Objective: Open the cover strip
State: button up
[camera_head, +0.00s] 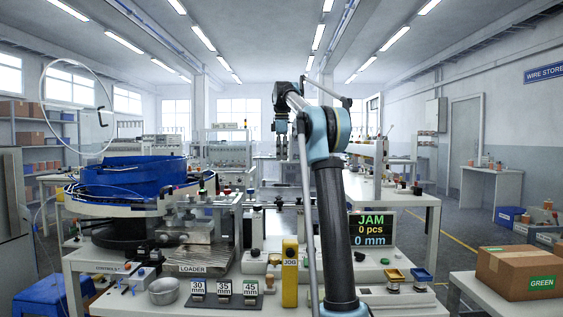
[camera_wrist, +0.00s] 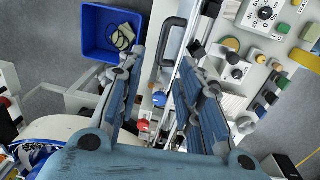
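My gripper (camera_head: 281,150) hangs in mid-air above the bench, pointing down. In the wrist view my gripper (camera_wrist: 167,62) has its two blue fingers spread wide with nothing held between them. Below and between the fingers runs a narrow rail (camera_wrist: 183,62) with a dark loop-shaped handle or frame (camera_wrist: 171,42) beside it. I cannot tell which piece is the cover strip. In the head view the rail area (camera_head: 285,203) lies low behind my arm, right of the blue bowl (camera_head: 125,180), and my arm hides part of it.
A clear round lid (camera_head: 103,112) with a black handle stands raised over the bowl. A screen (camera_head: 371,230) reads JAM, 0 pcs, 0 mm. A yellow JOG post (camera_head: 290,273) stands at the front. A blue bin (camera_wrist: 110,33) is beside the bench. A carton (camera_head: 519,270) stands right.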

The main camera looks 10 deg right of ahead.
aim_at(282, 191)
jog(key=c, duration=0.8)
jog(key=shift+w+f+m, duration=0.15)
jog(key=shift+w+m, duration=0.05)
jog(key=shift+m, duration=0.3)
jog(key=w+f+m, duration=0.5)
jog(key=m, duration=1.2)
notch_tip(282, 191, down, 8)
jog(key=s, duration=0.2)
jog(key=shift+d+t, duration=0.3)
jog(key=shift+d, duration=0.05)
